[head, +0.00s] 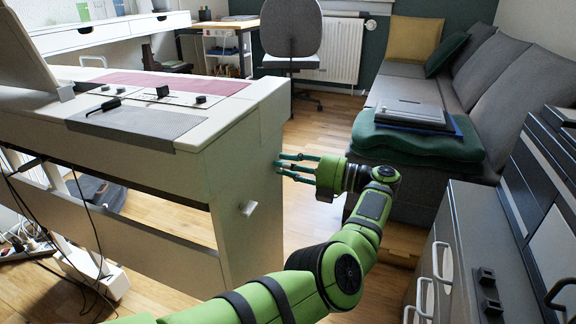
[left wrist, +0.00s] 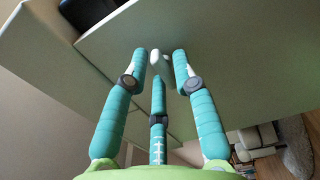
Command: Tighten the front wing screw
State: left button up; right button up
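The digital piano (head: 200,125) stands at the left in the head view, its pale end panel (head: 232,178) facing me. One white wing screw (head: 248,208) sticks out low on this panel, clear of my gripper. My left gripper (head: 279,164) points left at the panel's far right edge. In the left wrist view, its teal fingers (left wrist: 159,62) stand apart around another white wing screw (left wrist: 155,58), close to the panel surface (left wrist: 225,50). I cannot tell whether any fingertip touches it. In the head view the fingers hide that screw. My right gripper is not in view.
A grey sofa (head: 400,87) with a green cushion (head: 418,140) lies beyond my arm. Grey drawers (head: 455,255) stand close at right. Cables (head: 62,215) hang at the piano's left. Wood floor (head: 310,215) is free between piano and sofa.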

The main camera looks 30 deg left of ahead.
aim_at(275, 131)
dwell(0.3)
pick_arm(q)
jog(key=o, duration=0.3)
jog(key=r, duration=0.7)
jog(key=shift+w+a+r, duration=0.25)
jog(key=shift+w+r, duration=0.05)
jog(key=shift+w, duration=0.05)
jog(key=r, duration=0.2)
jog(key=s+r, duration=0.1)
jog(key=shift+s+d, duration=0.1)
jog(key=shift+d, duration=0.3)
jog(key=c, duration=0.3)
jog(key=shift+w+a+f, duration=0.15)
jog(key=shift+w+f, duration=0.1)
jog(key=shift+w, duration=0.05)
jog(key=shift+s, duration=0.1)
